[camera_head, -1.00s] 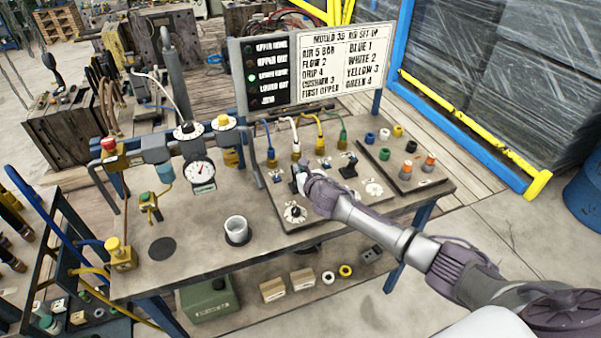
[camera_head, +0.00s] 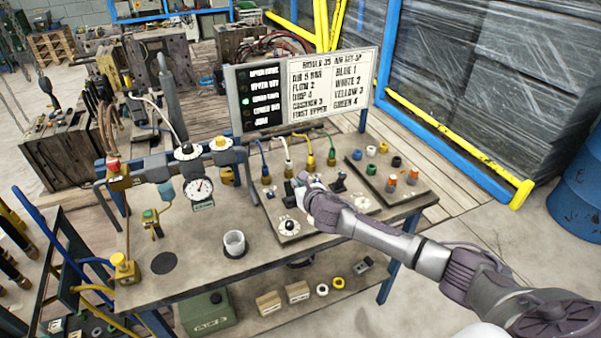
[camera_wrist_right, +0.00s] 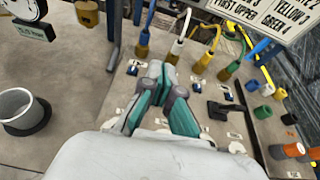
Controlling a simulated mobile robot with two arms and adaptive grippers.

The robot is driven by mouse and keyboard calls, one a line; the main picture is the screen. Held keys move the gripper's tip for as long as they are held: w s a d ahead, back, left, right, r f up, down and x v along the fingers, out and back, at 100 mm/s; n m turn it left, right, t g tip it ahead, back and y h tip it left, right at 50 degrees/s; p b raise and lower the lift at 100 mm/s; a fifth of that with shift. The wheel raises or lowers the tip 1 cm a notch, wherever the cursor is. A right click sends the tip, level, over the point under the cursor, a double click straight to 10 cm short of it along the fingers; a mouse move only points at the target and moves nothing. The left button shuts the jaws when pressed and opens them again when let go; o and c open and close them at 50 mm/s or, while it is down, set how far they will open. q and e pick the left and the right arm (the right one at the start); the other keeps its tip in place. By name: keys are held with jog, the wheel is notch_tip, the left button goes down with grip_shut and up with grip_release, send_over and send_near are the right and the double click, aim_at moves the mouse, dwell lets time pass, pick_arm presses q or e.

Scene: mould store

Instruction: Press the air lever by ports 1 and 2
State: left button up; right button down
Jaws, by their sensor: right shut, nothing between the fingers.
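The air panel (camera_head: 270,224) lies on the bench with blue, white, yellow and green hoses plugged into its ports. A dark lever (camera_head: 289,188) stands below the blue and white hoses, the ones the sign numbers 1 and 2. My right gripper (camera_head: 302,184) is shut and empty, close beside that lever on its right; I cannot tell if they touch. In the wrist view the closed fingers (camera_wrist_right: 158,82) with teal pads point at the panel and hide that lever. A second black lever (camera_wrist_right: 225,111) stands to their right. My left gripper is out of view.
The sign board (camera_head: 305,90) stands behind the panel, one green lamp (camera_head: 246,101) lit. A tray of coloured caps (camera_head: 385,185) is on the right.

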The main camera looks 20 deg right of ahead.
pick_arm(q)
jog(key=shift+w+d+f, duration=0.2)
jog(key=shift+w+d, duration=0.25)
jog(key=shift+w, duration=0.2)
pick_arm(e)
jog(key=r, duration=0.2)
jog(key=s+r, duration=0.1)
jog(key=r, duration=0.2)
jog(key=shift+s+d+r, duration=0.15)
jog(key=shift+d+r, duration=0.15)
jog(key=shift+d, duration=0.05)
